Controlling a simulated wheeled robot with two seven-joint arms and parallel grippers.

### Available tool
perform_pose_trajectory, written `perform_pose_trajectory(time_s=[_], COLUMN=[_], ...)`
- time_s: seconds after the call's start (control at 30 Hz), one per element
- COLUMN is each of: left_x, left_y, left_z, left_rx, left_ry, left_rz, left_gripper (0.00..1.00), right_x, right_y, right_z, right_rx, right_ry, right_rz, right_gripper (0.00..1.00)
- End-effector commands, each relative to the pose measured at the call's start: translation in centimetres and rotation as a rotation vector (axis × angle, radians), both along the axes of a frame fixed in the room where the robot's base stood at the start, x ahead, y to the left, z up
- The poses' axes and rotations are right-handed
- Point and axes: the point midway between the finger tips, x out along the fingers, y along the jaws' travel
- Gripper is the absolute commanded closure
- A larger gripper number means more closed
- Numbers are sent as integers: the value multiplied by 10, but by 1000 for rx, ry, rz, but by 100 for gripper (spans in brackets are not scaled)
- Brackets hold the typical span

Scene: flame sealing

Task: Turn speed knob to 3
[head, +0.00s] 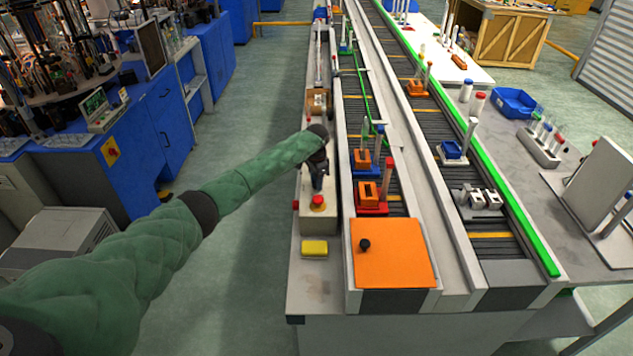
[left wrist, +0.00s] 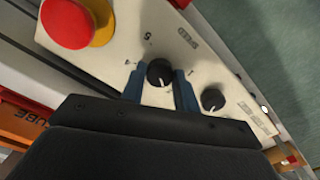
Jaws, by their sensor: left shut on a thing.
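The speed knob (left wrist: 159,72) is a small black dial on a cream panel (left wrist: 195,40) marked "SPEED", with some numbers around it. In the left wrist view its white mark points down toward my gripper; the number there is hidden. My left gripper (head: 317,187) is over the control box (head: 318,219) in the head view. In the left wrist view its blue fingers (left wrist: 160,88) are shut on the knob, one on each side. The knob is hidden in the head view. My right gripper is not in view.
A red stop button (head: 317,200) on a yellow base stands close to my left gripper. A second black knob (left wrist: 212,99) is beside the speed knob. A yellow block (head: 314,248) lies in front of the box, and a conveyor with orange blocks runs to its right.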

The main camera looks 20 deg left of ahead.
Motion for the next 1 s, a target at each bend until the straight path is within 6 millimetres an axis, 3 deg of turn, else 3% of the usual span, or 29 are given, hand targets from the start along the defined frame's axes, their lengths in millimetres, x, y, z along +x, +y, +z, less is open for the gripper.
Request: perform_pose_trajectory(time_s=[0.17,0.3,0.6,1.0], left_x=[1,1,1,1], left_y=[0,0,0,0], left_z=[-2,-2,-1,0], left_rx=[-2,-1,-1,0], left_ry=[-1,-2,-3,-4], left_rz=[-90,-202,-486,-818], left_gripper=[92,92,92,92], right_x=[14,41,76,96], right_y=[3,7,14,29], right_z=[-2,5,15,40], right_rx=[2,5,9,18], right_ry=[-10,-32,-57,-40], right_rz=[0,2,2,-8], right_gripper=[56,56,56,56])
